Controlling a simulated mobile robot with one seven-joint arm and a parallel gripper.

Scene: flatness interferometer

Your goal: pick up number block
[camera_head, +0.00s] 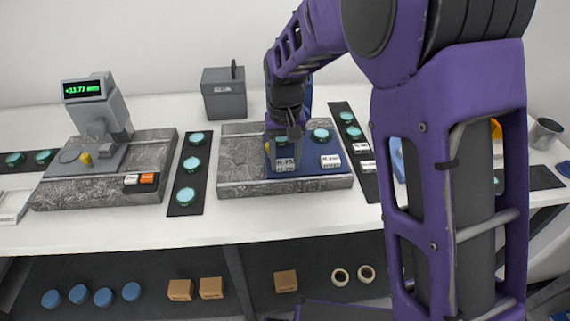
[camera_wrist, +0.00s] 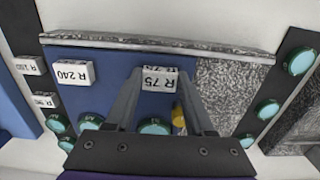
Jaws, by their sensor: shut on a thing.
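The number block marked R 75 (camera_head: 285,164) is a small white block at the front of the blue mat (camera_head: 310,179), which lies on a grey stone-like slab. In the wrist view the R 75 block (camera_wrist: 159,79) sits between the fingertips of my gripper (camera_wrist: 158,84). My gripper (camera_head: 286,150) reaches down from above and is shut on this block. I cannot tell whether the block is lifted off the mat. A second white block, R 240 (camera_wrist: 73,75), lies apart on the same mat; it also shows in the head view (camera_head: 330,161).
Teal round pieces on dark strips flank the slab; one strip (camera_head: 189,170) is on the left. A gauge with a green display (camera_head: 83,89) stands at left. A grey box (camera_head: 224,98) is behind. A yellow knob (camera_wrist: 178,115) is close to my right finger. White table front (camera_head: 270,217) is clear.

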